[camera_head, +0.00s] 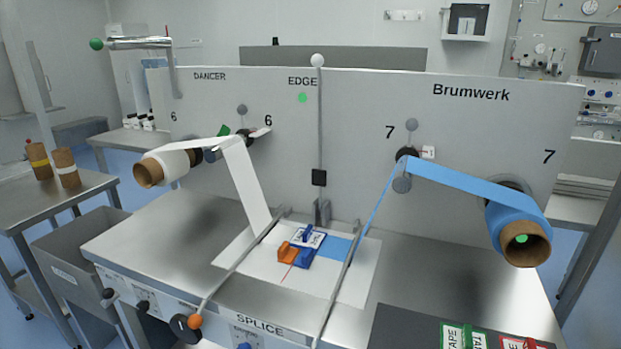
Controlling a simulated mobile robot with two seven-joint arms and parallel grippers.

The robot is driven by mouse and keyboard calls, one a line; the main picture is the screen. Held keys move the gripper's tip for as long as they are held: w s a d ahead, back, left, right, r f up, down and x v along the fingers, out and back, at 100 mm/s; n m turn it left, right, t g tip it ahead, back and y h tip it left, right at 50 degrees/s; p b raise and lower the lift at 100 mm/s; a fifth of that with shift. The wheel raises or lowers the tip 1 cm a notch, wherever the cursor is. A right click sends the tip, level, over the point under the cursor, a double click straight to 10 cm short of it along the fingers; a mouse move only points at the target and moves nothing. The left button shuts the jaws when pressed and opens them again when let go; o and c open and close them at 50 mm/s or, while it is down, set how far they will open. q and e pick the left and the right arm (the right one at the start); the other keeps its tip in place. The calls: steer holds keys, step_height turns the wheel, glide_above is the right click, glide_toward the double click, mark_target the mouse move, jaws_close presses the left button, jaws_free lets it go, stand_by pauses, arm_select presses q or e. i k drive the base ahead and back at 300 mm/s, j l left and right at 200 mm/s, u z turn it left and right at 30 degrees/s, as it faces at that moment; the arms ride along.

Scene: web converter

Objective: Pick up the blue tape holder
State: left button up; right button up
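A small blue block (302,258), which looks like the blue tape holder, sits on the white splice sheet (345,285) at the middle of the machine's table. It is right beside a similar orange block (287,251), and I cannot tell whether they touch. Just behind them is a small blue-and-white piece (309,237), partly overlapped. Neither of my grippers shows in the head view, and nothing is seen holding the blue block.
Two thin metal bars (240,262) flank the blocks. A blue web (470,182) runs from the right roll (522,240), a white web (243,182) from the left roll (165,166). Labelled tape boxes (462,337) lie on a dark mat at front right. The steel table's left part is clear.

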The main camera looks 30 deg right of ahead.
mark_target(307, 238)
steer(key=i+j, duration=0.6)
steer(key=i+z, duration=0.1)
steer(key=z, duration=0.35)
steer(key=j+z, duration=0.1)
steer(key=z, duration=0.4)
steer(key=i+j+z, duration=0.1)
steer(key=z, duration=0.35)
